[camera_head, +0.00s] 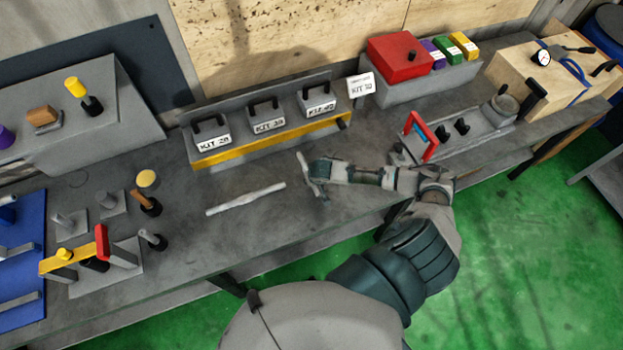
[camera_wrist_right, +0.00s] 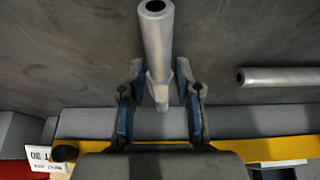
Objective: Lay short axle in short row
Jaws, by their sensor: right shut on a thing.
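My right gripper (camera_head: 316,179) is above the middle of the grey bench, its arm coming in from the lower right. In the right wrist view its fingers (camera_wrist_right: 161,92) are shut on a grey metal axle (camera_wrist_right: 158,38) with a hole in its near end. The axle stands out between the fingers; its length is hard to judge. Another pale axle (camera_head: 246,198) lies on the bench to the left of the gripper, and it also shows in the wrist view (camera_wrist_right: 285,77). I cannot tell which place is the short row. My left gripper is not in view.
A rack with a yellow front strip (camera_head: 270,138) holds labelled kit blocks behind the gripper. A blue board (camera_head: 33,285) with grey bars lies far left. Handled tools (camera_head: 145,200) stand nearby. A red-handled fixture (camera_head: 421,137) stands right. The bench's front middle is clear.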

